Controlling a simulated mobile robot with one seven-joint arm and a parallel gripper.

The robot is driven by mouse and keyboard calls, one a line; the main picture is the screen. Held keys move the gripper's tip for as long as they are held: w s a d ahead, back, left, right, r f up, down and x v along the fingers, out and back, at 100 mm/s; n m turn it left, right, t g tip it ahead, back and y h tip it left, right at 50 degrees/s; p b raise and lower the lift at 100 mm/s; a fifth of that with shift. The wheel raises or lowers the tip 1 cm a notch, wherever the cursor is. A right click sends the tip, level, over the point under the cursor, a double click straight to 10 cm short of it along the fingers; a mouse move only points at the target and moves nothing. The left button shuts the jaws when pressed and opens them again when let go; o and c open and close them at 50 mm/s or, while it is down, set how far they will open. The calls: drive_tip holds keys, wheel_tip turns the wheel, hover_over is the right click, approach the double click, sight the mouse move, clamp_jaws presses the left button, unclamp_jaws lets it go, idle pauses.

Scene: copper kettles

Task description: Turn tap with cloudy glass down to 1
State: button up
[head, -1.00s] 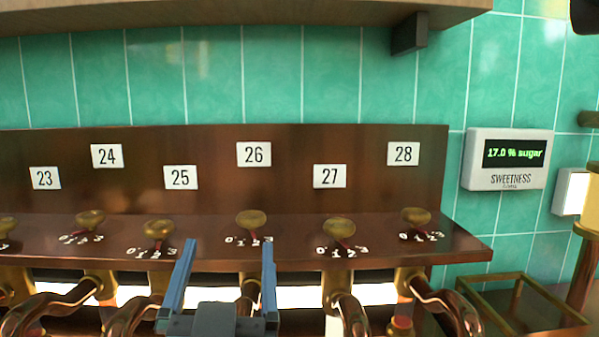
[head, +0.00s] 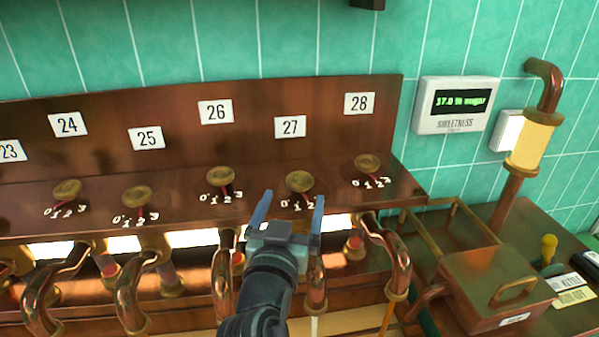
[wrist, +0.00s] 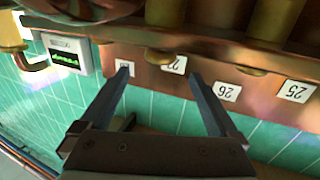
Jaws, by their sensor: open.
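A row of brass tap knobs stands on the copper ledge (head: 330,178), each with a red pointer and a printed 0 to 3 scale. In the head view they include the knob below plate 27 (head: 299,181), the knob below 28 (head: 367,163) and the knob below 26 (head: 220,176). The pointer below 27 appears near 2. My gripper (head: 294,198) is open and empty, its blue fingers just in front of and below knob 27, with one finger hiding that scale's 3. In the wrist view my gripper (wrist: 158,76) points at the upside-down plates. Which tap has cloudy glass is unclear.
Curved copper spouts (head: 395,270) hang below the ledge. On the right stand a copper box (head: 490,285) and a pipe with a pale glass section (head: 533,147). A sweetness display (head: 458,104) reading about 17.0 % sugar hangs on the green tiled wall.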

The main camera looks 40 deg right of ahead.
sight(291, 184)
drive_tip(key=p+x, duration=0.1)
drive_tip(key=x, duration=0.7)
drive_tip(key=c, duration=1.4)
drive_tip(key=shift+o, duration=0.2)
drive_tip(key=shift+f, duration=0.1)
drive_tip(key=shift+w+f+m+g+h+b, duration=0.15)
drive_tip(key=shift+m+g+h+b, duration=0.2)
drive_tip(key=shift+b, duration=0.85)
drive_tip(key=m+g+b, duration=0.1)
drive_tip(key=b, duration=0.2)
drive_tip(key=g+h+b, duration=0.1)
drive_tip(key=b, duration=0.2)
drive_tip(key=shift+f+m+g, duration=0.15)
drive_tip(key=shift+m+g, duration=0.1)
drive_tip(key=shift+m, duration=0.1)
drive_tip(key=m+g+h+b, duration=0.1)
drive_tip(key=g+b, duration=0.1)
drive_tip(key=b, duration=0.1)
drive_tip(key=m+g+h+b, duration=0.1)
drive_tip(key=m+g+b, duration=0.1)
drive_tip(key=b, duration=0.1)
drive_tip(key=shift+r, duration=0.25)
drive_tip(key=shift+g+b, duration=0.35)
drive_tip(key=shift+g, duration=0.25)
drive_tip(key=shift+r+m, duration=0.1)
drive_tip(key=shift+m, duration=0.2)
